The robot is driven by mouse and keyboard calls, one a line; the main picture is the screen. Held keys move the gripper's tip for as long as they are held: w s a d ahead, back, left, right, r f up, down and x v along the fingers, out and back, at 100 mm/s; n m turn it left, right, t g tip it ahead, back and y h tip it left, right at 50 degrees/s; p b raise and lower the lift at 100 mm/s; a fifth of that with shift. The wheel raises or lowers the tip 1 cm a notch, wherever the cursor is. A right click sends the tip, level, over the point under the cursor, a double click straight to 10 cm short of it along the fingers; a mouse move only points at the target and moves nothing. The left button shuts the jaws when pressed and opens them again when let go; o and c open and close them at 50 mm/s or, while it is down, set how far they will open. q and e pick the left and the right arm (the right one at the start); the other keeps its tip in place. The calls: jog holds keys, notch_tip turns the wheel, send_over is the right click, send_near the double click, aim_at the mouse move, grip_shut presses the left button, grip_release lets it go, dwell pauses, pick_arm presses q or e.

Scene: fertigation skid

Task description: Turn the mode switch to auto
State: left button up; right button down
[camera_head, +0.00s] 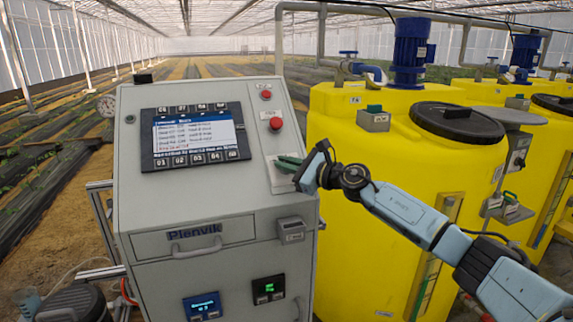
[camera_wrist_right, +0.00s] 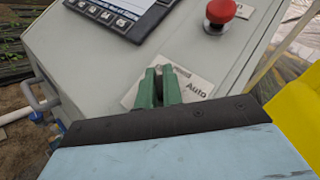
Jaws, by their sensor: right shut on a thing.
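The mode switch sits on a pale label plate (camera_head: 282,168) on the right side of the grey control cabinet's sloped face, below the red buttons. My right gripper (camera_head: 289,163) reaches in from the right with its green fingers at that plate. In the right wrist view the green fingers (camera_wrist_right: 159,86) are close together over the label plate (camera_wrist_right: 198,87), which reads "Auto" to the right of the fingers. The fingers are shut on the switch knob, which they mostly hide, so I cannot tell where it points. My left gripper is not in view.
A red mushroom button (camera_head: 276,123) sits above the switch, with a smaller red button (camera_head: 266,95) higher up. A display panel (camera_head: 195,136) is to the left. Yellow tanks (camera_head: 350,130) stand close to the right, behind my right arm.

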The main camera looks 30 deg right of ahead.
jog(key=m+t+h+p, duration=0.1)
jog(key=m+h+p, duration=0.2)
jog(key=m+p, duration=0.1)
jog(key=m+t+h+p, duration=0.2)
jog(key=m+h+p, duration=0.1)
jog(key=shift+r+m+h+p, duration=0.2)
jog(key=shift+m+h+p, duration=0.1)
jog(key=shift+m+p, duration=0.1)
jog(key=m+h+p, duration=0.1)
jog(key=m+h, duration=0.1)
jog(key=shift+m+h, duration=0.4)
jog(key=m+h+p, duration=0.1)
jog(key=m+h, duration=0.1)
jog(key=shift+f+m, duration=0.1)
jog(key=shift+m, duration=0.3)
jog(key=m+g+h, duration=0.2)
jog(key=m+h, duration=0.2)
jog(key=shift+f+p, duration=0.1)
jog(key=shift+p, duration=0.25)
jog(key=m+g+h, duration=0.2)
jog(key=m+h, duration=0.1)
jog(key=shift+d+m, duration=0.1)
jog(key=shift+m, duration=0.3)
jog(key=shift+d+m+g+h+b, duration=0.1)
jog(key=shift+m+g+h+b, duration=0.1)
jog(key=shift+m+g+h, duration=0.6)
jog(key=shift+m+g+h+b, duration=0.15)
jog(key=shift+m+g+h, duration=0.15)
jog(key=shift+m+g, duration=0.95)
jog(key=shift+m, duration=0.45)
